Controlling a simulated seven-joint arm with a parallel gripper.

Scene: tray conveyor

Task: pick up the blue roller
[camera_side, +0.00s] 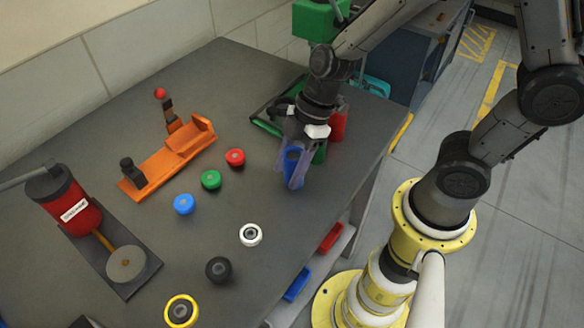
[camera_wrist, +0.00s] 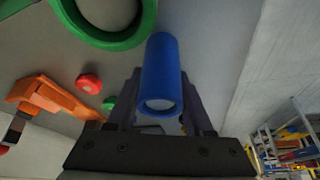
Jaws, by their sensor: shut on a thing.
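The blue roller (camera_side: 293,163) is a smooth blue cylinder with a pale round end. My gripper (camera_side: 294,180) is shut on it, near the right side of the grey table. In the wrist view the blue roller (camera_wrist: 161,72) lies between the two dark fingers of my gripper (camera_wrist: 160,100), its pale end toward the palm. In the side view the fingers cover part of it, and I cannot tell how far it is above the table.
Green (camera_side: 320,153) and red (camera_side: 339,122) rollers stand close behind my gripper. An orange fixture (camera_side: 165,165), several coloured caps and a red-bodied press (camera_side: 72,210) are on the table's left half. The table's right edge is near.

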